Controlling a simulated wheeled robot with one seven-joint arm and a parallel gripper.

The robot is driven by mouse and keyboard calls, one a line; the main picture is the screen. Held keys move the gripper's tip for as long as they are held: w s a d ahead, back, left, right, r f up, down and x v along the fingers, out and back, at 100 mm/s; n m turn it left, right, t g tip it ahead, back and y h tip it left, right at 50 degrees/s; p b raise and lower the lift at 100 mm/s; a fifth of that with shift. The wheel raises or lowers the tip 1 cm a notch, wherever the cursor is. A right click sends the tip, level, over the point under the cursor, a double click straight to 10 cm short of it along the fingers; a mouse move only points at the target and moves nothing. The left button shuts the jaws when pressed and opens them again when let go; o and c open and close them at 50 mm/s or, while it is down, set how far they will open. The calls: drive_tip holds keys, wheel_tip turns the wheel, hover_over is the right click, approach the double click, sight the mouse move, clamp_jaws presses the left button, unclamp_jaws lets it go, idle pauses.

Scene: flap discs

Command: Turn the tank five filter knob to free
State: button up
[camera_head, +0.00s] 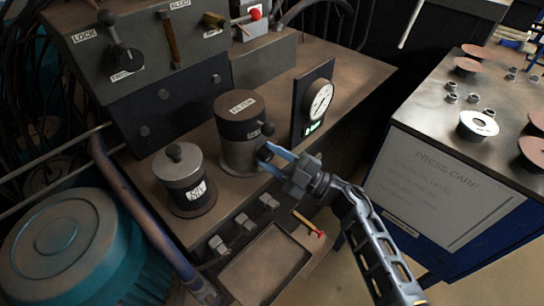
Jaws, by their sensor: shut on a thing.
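A grey cylindrical canister (238,125) with a dark upper part stands on the bench in the middle of the head view. A small label on its top is too small to read. A black ball-ended lever (267,129) sticks out at its upper right. A dark knob (264,153) sits low on its right side. My gripper (272,158) reaches in from the right, its blue fingers shut on this dark knob and partly hiding it. I cannot read any tank five or free marking, nor tell the knob's setting.
A lidded pot (184,180) stands left of the canister, and a dark panel with a round gauge (319,101) stands right. Behind is a lever box (135,45) marked LOCK. An empty tray (264,268) is in front. A blue press cabinet (440,180) stands right.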

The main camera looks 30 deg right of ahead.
drive_tip(key=o, duration=1)
drive_tip(key=shift+o, duration=0.2)
drive_tip(key=b+v, duration=0.1)
drive_tip(key=v, duration=0.6)
drive_tip(key=shift+s+d+f, duration=0.15)
drive_tip(key=shift+s+d, duration=0.05)
drive_tip(key=shift+s, duration=0.15)
drive_tip(key=s+a+r+m+h, duration=0.1)
drive_tip(key=s+r+m+h, duration=0.2)
drive_tip(key=s, duration=0.8)
drive_tip(key=s+a+r+m+g+h, duration=0.1)
drive_tip(key=s+r+m+h, duration=0.3)
drive_tip(key=s+m, duration=0.4)
drive_tip(key=s+a+r+m+g+h, duration=0.1)
drive_tip(key=s+m+h, duration=0.4)
drive_tip(key=s, duration=1)
wheel_tip(320, 180, up, 2)
drive_tip(key=shift+a+r+m, duration=0.2)
drive_tip(key=shift+a+m, duration=0.1)
drive_tip(key=shift+a, duration=0.55)
